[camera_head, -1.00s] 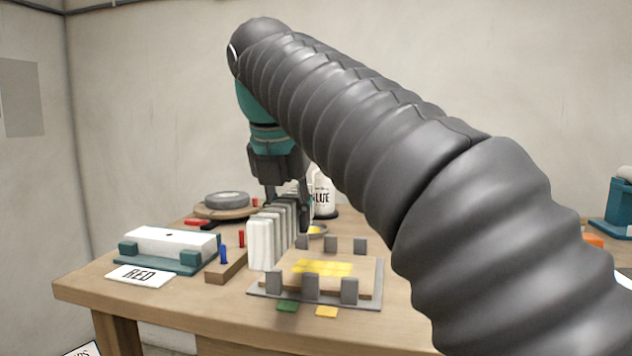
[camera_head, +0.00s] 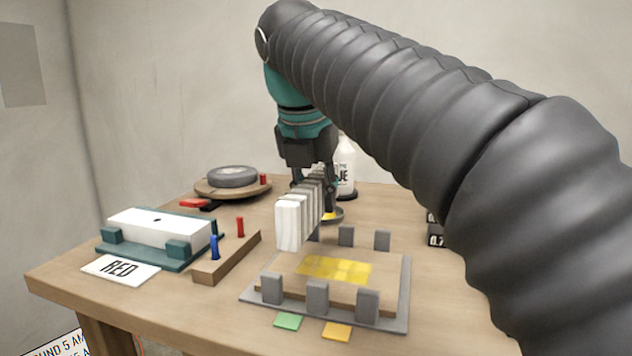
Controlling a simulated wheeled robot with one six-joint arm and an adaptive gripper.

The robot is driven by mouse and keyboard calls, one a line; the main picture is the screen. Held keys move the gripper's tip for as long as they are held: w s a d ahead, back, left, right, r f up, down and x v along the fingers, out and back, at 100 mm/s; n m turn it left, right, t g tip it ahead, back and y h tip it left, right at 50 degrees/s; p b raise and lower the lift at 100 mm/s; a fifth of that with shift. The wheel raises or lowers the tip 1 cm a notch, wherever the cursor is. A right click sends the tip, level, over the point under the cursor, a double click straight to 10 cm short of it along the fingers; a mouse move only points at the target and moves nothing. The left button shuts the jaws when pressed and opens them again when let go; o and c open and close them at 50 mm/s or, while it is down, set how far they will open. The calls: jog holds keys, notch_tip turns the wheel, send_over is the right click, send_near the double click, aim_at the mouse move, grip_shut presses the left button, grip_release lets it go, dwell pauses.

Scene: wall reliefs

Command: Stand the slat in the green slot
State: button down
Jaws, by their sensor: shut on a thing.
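The slat (camera_head: 290,222) is a pale, ribbed piece with a white near face, long from front to back. My gripper (camera_head: 313,178) is shut on it from above, and the slat hangs upright near the back-left corner of the grey fixture (camera_head: 248,296). The fixture has grey posts at front and back and a tan plate with a yellow patch (camera_head: 335,269). A green tab (camera_head: 288,321) lies before the gap between the left and middle front posts, and a yellow tab (camera_head: 337,331) before the right gap. The fingertips are partly hidden behind the slat.
A wooden block (camera_head: 228,258) with blue and red pegs stands left of the fixture. A round turntable (camera_head: 233,185) and a white bottle (camera_head: 345,165) stand behind.

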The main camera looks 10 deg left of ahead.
aim_at(318, 257)
jog(key=shift+f+b, duration=2.1)
jog(key=shift+f, duration=1.7)
jog(key=shift+f, duration=0.35)
jog(key=c, duration=0.8)
grip_release()
jog(key=shift+r, duration=0.1)
